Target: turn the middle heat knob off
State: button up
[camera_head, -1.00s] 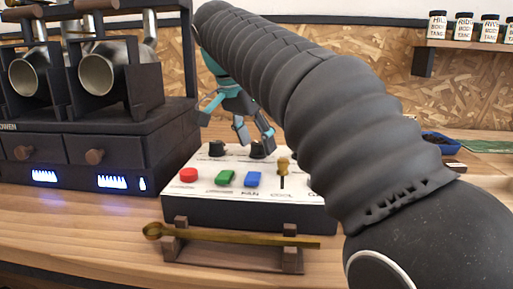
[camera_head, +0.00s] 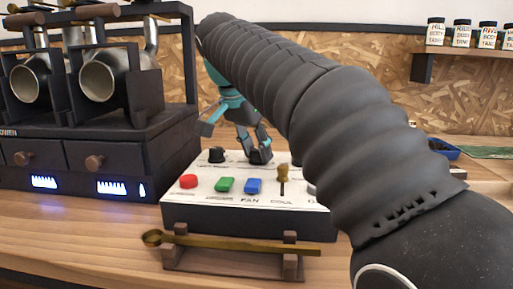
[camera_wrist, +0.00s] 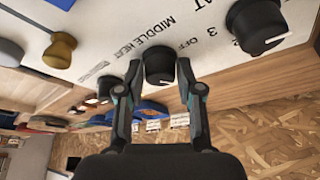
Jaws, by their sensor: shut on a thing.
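The control box (camera_head: 245,221) has a white top panel and stands on the wooden counter. The middle heat knob (camera_wrist: 160,64) is black and round, with a white pointer line on its edge; the text "MIDDLE HEAT" is printed beside it in the wrist view. My gripper (camera_wrist: 159,79) is shut around this knob, one finger on each side. In the head view, my gripper (camera_head: 260,155) is down at the panel and largely covers the knob. Another black knob (camera_head: 217,155) stands to its left. The wrist view shows black knobs at right (camera_wrist: 258,24) and left (camera_wrist: 107,87).
A brass scoop (camera_head: 230,244) rests on a wooden stand before the box. The dark roaster (camera_head: 100,150) stands at left.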

jog(key=n+y+p, duration=0.1)
jog(key=n, duration=0.2)
jog(key=n+t+y, duration=0.1)
jog(key=n, duration=0.2)
jog(key=shift+s+d+p, duration=0.1)
jog(key=shift+d+p, duration=0.05)
jog(key=shift+p, duration=0.25)
jog(key=n+y+p, duration=0.2)
jog(key=n, duration=0.3)
jog(key=shift+f, duration=0.1)
jog(key=shift+d+n, duration=0.1)
jog(key=shift+n, duration=0.2)
jog(key=o, duration=1.2)
jog(key=shift+v, duration=6.05)
